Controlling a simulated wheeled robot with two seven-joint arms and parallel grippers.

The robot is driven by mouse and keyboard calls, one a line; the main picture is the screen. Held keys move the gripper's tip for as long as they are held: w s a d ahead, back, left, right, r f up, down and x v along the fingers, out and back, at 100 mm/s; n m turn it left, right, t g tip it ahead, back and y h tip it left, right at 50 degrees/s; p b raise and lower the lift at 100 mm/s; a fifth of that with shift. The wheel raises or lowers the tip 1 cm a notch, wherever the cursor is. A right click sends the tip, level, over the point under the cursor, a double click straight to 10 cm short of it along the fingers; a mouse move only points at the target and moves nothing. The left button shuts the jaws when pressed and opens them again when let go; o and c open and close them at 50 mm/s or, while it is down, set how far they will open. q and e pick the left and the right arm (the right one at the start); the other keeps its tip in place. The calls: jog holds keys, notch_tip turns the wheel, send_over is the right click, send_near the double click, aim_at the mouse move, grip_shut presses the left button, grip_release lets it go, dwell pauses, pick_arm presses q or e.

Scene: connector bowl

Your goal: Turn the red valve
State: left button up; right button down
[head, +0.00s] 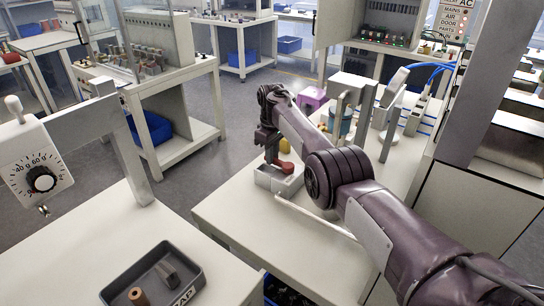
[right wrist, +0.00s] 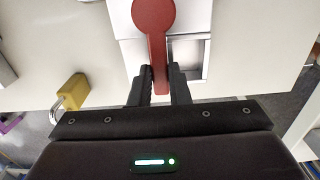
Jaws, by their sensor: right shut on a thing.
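The red valve (right wrist: 153,18) has a round hub and a straight handle, seen from above in the right wrist view. It sits on a light grey box-like mount (right wrist: 196,50). My right gripper (right wrist: 161,78) has a dark finger on each side of the handle and is shut on it. In the head view, the right gripper (head: 270,152) reaches down at the valve (head: 286,167), on the mount (head: 277,183) near the table's left edge. My right arm hides part of the area beside it. My left gripper is in neither view.
A yellow padlock (right wrist: 74,90) lies left of the gripper in the right wrist view. The white table (head: 235,222) holds a purple box (head: 312,98) and metal fixtures farther back. A dark tray (head: 150,285) with small parts is on the nearer left table.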

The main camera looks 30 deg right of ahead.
jog(key=shift+w+r, duration=0.1)
jog(key=c, duration=1.4)
grip_release()
jog(key=shift+o, duration=0.2)
notch_tip(320, 180, up, 8)
jog(key=shift+f, duration=0.15)
